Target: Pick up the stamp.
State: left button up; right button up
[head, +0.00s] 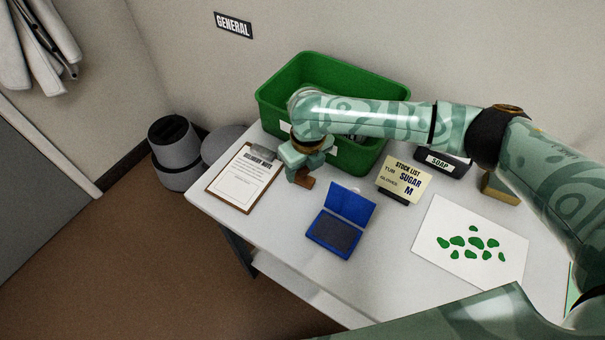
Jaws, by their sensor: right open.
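A small reddish-brown block (306,182), which looks like the stamp, is on the white table near its back left, between the clipboard and the blue ink pad. It is partly hidden by my right gripper (300,176). My right gripper points down just over the block, with its pale green fingers open. I cannot tell whether the fingers are around the block or only above it. The open blue ink pad (334,236) has a dark pad and a raised lid. My left gripper is not in view.
A green bin (268,104) stands behind my right gripper. A clipboard (213,186) lies left. The front middle of the table (375,265) is clear.

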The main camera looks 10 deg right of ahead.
jog(key=shift+w+f, duration=0.1)
jog(key=shift+f, duration=0.65)
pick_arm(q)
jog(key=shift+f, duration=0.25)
pick_arm(e)
jog(key=shift+r, duration=0.1)
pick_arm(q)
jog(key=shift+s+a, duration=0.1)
pick_arm(e)
jog(key=c, duration=1)
jog(key=shift+r, duration=0.1)
